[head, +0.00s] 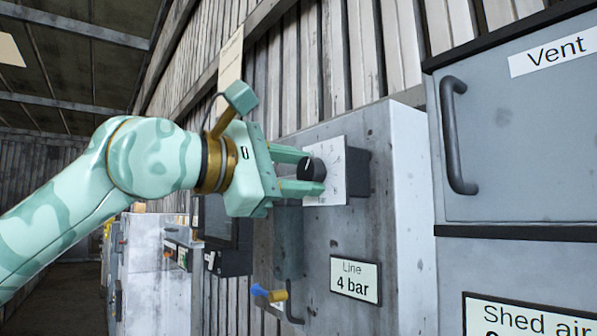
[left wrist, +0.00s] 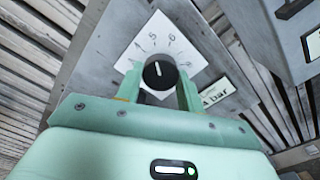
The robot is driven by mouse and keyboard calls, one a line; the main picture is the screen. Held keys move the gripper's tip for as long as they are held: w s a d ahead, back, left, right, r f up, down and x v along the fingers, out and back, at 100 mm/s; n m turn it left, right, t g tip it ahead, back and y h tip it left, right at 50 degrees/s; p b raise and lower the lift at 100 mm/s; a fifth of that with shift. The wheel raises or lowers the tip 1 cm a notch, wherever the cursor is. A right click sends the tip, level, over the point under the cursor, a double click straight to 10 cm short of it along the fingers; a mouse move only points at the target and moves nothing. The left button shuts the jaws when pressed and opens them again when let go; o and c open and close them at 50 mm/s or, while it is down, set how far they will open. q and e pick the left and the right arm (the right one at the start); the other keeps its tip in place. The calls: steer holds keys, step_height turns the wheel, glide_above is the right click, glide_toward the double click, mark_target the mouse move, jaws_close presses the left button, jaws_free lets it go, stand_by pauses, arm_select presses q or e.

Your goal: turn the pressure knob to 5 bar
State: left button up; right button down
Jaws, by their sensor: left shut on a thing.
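The pressure knob (head: 311,168) is round and black with a white pointer line. It sits on a white dial plate (head: 331,160) on the grey cabinet. In the left wrist view the knob (left wrist: 160,74) shows between the fingers, with numbers around it on the plate (left wrist: 128,63). Its pointer line points up, slightly left, roughly toward the 5. My left gripper (head: 313,173) is shut on the knob, one finger on each side. A label below reads "Line 4 bar" (head: 355,279). My right gripper is not in view.
A grey cabinet (head: 520,150) labelled "Vent" with a dark handle (head: 454,135) stands at the right. A dark box (head: 229,240) hangs on the wall behind.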

arm_select(q)
steer(key=shift+r, duration=0.1)
stand_by(0.3)
steer(key=o, duration=1)
steer(key=shift+a, duration=0.1)
steer(key=shift+s+a, duration=0.25)
steer(key=shift+a, duration=0.05)
steer(key=b+v, duration=0.4)
steer(key=v, duration=1.1)
steer(key=shift+s+a, duration=0.2)
